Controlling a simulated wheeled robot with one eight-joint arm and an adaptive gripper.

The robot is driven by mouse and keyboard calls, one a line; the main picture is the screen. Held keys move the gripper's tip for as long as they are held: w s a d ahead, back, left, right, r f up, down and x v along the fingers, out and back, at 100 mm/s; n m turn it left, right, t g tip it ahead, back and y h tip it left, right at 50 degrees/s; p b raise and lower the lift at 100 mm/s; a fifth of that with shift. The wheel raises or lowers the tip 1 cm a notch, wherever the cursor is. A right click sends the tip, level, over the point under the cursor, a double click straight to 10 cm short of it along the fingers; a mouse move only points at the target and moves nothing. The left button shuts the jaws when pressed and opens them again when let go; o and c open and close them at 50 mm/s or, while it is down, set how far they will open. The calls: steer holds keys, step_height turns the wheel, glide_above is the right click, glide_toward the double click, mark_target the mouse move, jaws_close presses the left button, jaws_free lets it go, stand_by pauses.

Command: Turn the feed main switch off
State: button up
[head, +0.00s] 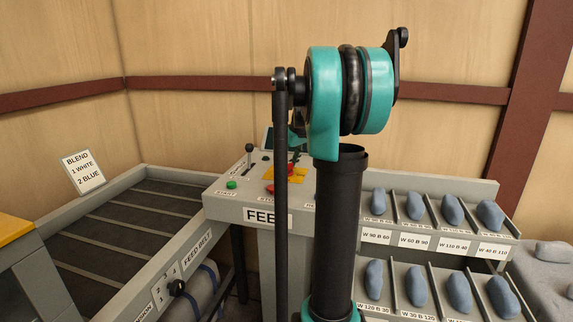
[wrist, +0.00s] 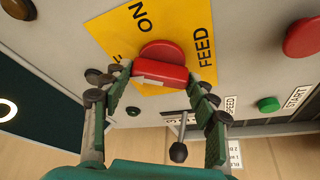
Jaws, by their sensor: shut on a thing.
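The feed main switch (wrist: 162,74) has a red bar handle on a red round base. It is mounted on a yellow plate (wrist: 188,30) with the words ON and FEED; another marking at its left is mostly hidden. A white arrow on the handle points left in the wrist view. My gripper (wrist: 160,83) has its green fingers at both ends of the handle and is shut on it. In the head view the yellow plate (head: 297,177) shows partly behind my arm, and I cannot make out the fingers there.
A red button (wrist: 303,36), a green start button (wrist: 267,104) and a black-knobbed lever (wrist: 179,152) are near the switch. In the head view, the feed belt (head: 100,225) lies left of the panel, and bins of blue-grey pieces (head: 415,206) stand right.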

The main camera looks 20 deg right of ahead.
steer(key=n+y, duration=0.1)
steer(key=n, duration=0.2)
steer(key=n+g, duration=0.1)
steer(key=n, duration=0.2)
steer(key=shift+w+d+g+y, duration=0.1)
steer(key=shift+d+g+y, duration=0.05)
steer(key=shift+g+y, duration=0.2)
steer(key=shift+n, duration=0.4)
steer(key=o, duration=1.2)
steer(key=shift+c, duration=0.2)
steer(key=shift+r, duration=0.1)
steer(key=v, duration=1.1)
steer(key=shift+d+r, duration=0.3)
steer(key=shift+r, duration=0.05)
